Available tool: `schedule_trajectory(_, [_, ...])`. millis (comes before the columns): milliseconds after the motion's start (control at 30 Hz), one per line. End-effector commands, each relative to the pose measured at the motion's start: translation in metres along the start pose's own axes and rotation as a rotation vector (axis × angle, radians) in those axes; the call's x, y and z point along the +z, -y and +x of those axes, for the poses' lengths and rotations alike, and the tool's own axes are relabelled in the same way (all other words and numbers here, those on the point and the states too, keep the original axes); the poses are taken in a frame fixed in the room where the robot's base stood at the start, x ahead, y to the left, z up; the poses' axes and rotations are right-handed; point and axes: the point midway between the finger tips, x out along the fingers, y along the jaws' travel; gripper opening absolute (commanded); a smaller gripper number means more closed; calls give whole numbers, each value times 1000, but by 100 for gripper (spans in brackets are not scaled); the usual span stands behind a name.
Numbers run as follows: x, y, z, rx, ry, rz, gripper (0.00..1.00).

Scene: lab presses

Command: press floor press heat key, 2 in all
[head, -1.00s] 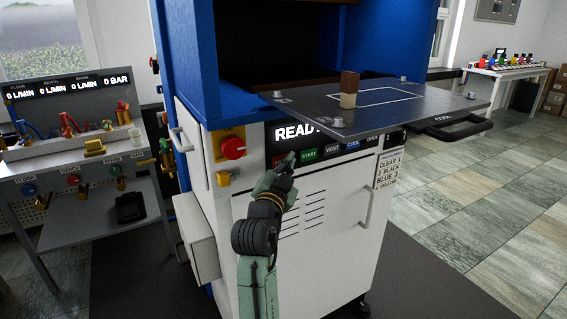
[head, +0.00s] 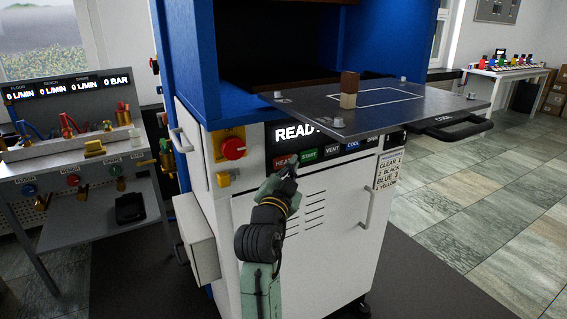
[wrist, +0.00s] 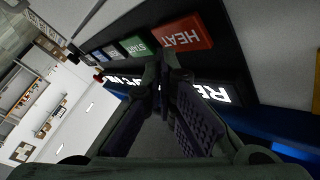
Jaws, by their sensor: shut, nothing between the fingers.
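The floor press (head: 250,75) is a blue and white cabinet with a dark panel of keys. Its red HEAT key (head: 281,161) sits at the left end of the key row; it shows large and upside down in the wrist view (wrist: 180,35). My gripper (head: 291,170) is shut and empty, just below the HEAT and START keys in the head view. In the wrist view its fingertips (wrist: 165,68) are near the HEAT key's edge, not over its face. I cannot tell the gap to the panel. The display (head: 293,132) shows "READ", its right end hidden.
A green START key (head: 309,154) is right beside HEAT, then VENT, COOL and OPEN. A red stop button (head: 233,148) is at the left. A dark plate (head: 430,98) juts out above the panel, carrying a small brown and tan block (head: 349,90).

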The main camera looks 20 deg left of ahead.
Motion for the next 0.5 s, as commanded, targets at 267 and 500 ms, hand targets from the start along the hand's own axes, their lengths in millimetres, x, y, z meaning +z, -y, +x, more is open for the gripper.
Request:
schedule_trajectory(267, [-12, -12, -16, 1, -2, 0, 0])
schedule_trajectory(500, [-23, -23, -31, 1, -1, 0, 0])
